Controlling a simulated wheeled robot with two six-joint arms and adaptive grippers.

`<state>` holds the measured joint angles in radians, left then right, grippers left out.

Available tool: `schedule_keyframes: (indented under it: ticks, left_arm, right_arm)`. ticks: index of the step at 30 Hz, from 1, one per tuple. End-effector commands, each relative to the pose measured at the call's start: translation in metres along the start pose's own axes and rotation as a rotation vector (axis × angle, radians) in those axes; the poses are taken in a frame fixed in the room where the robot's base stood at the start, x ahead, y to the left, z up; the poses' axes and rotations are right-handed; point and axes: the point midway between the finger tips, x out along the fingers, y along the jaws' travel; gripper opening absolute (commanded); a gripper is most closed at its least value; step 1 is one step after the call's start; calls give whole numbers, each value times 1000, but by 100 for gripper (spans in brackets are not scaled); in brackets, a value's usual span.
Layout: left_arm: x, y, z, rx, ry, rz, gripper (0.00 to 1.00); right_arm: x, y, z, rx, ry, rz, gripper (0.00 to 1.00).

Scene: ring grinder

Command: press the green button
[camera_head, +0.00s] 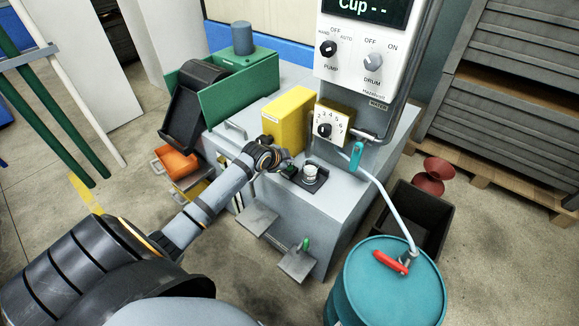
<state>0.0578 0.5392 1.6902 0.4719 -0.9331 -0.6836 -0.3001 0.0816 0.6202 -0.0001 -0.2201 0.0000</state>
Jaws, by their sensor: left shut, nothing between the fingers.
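A small dark-green item (289,172), which looks like the green button, sits on the grey machine top (340,178). It is left of a small white cup-like part (310,171) on a dark square plate. My left gripper (286,160) is shut and empty, just above and behind the green item. It partly covers the area around it, and I cannot tell whether it touches the item. My right gripper is not in view.
A yellow box (289,118) stands behind my left gripper, with a numbered dial box (331,124) beside it. A control panel (360,50) rises behind. A white hose runs from a tap to a teal drum (385,290) at the right.

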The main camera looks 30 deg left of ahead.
Motion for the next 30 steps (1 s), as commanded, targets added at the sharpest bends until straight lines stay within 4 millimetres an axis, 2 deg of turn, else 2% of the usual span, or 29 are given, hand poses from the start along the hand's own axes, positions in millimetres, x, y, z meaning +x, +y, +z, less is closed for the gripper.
schedule_keyframes:
  ticks: [30]
  left_arm:
    - [7, 6, 6, 0, -1, 1, 0]
  right_arm:
    - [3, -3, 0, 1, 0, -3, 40]
